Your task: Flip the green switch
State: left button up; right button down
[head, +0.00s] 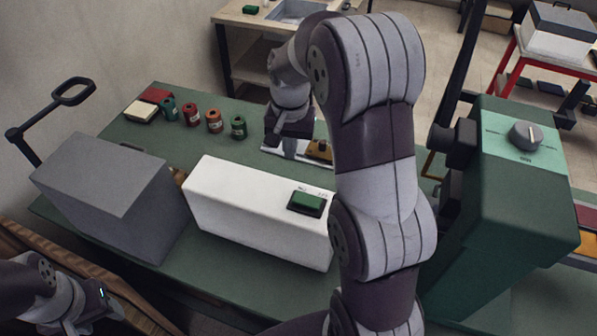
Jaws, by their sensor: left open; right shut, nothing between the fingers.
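The green switch (306,203) is a dark green rocker in a black frame on top of a long white box (245,205), near the box's right end. My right gripper (286,141) is shut and empty. It points down beyond the white box, above the far part of the table and apart from the switch. My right arm rises just right of the switch and covers part of the scene there. My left gripper (98,312) is open at the lower left edge, only partly in view, well away from the switch.
A grey box (105,190) stands left of the white box. A green machine (500,220) with a grey dial (525,135) stands at the right.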

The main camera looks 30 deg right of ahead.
aim_at(295, 193)
jog(key=f, duration=0.3)
jog(key=f+m+p, duration=0.1)
jog(key=f, duration=0.3)
jog(key=s+f+m, duration=0.1)
jog(key=f, duration=0.3)
jog(key=shift+d+f+g, duration=0.25)
jog(key=shift+g, duration=0.05)
jog(key=shift+f+p, duration=0.3)
jog(key=shift+f, duration=0.2)
pick_arm(q)
jog(key=shift+d+r, duration=0.2)
jog(key=shift+r, duration=0.65)
pick_arm(e)
jog(key=shift+w+a+f+b, duration=0.1)
jog(key=shift+f+b, duration=0.25)
jog(key=shift+f, duration=0.1)
pick_arm(q)
jog(key=shift+r+p, duration=0.5)
jog(key=shift+p, duration=0.3)
pick_arm(e)
jog(key=shift+r, duration=0.95)
